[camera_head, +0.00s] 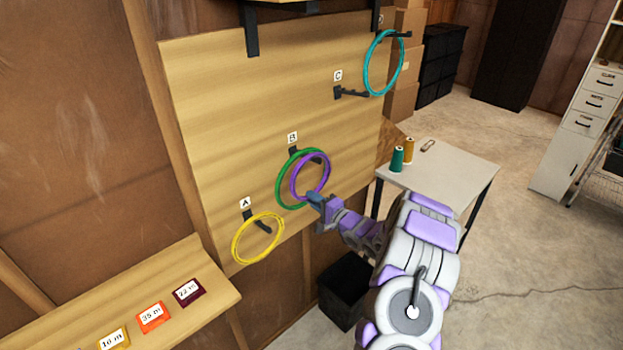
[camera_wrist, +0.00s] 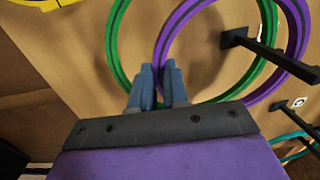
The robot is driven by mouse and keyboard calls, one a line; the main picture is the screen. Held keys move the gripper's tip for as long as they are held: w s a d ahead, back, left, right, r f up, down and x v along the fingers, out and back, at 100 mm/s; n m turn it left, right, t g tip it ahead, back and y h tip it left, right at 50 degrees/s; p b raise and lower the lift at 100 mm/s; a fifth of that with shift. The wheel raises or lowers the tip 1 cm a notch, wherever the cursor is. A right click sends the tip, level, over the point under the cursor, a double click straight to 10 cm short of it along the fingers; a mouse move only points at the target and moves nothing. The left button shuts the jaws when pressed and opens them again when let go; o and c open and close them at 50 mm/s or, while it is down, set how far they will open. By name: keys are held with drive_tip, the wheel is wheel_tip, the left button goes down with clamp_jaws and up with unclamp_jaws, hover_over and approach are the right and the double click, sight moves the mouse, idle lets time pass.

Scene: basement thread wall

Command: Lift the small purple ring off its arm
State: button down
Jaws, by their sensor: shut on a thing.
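The small purple ring (camera_head: 329,172) hangs on the black arm under label B (camera_head: 292,138), overlapping a larger green ring (camera_head: 277,188). In the wrist view the purple ring (camera_wrist: 172,35) and green ring (camera_wrist: 114,50) surround the black arm (camera_wrist: 268,50). My gripper (camera_head: 314,199) is at the lower edge of the purple ring. In the wrist view its blue fingers (camera_wrist: 161,72) are shut on the purple ring. The green ring passes behind the fingers; whether they touch it I cannot tell.
A yellow ring (camera_head: 235,245) hangs at label A, lower left. A cyan ring (camera_head: 368,70) hangs at the upper right, near the bare arm at C (camera_head: 350,93). A small table (camera_head: 450,172) with two spools stands right. A black bin (camera_head: 343,290) is below the board.

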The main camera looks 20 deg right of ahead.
idle(0.3)
drive_tip(key=shift+r, duration=0.75)
drive_tip(key=r+b+v, duration=0.2)
drive_tip(key=v, duration=0.8)
drive_tip(key=shift+s+b, duration=0.15)
drive_tip(key=shift+b, duration=0.15)
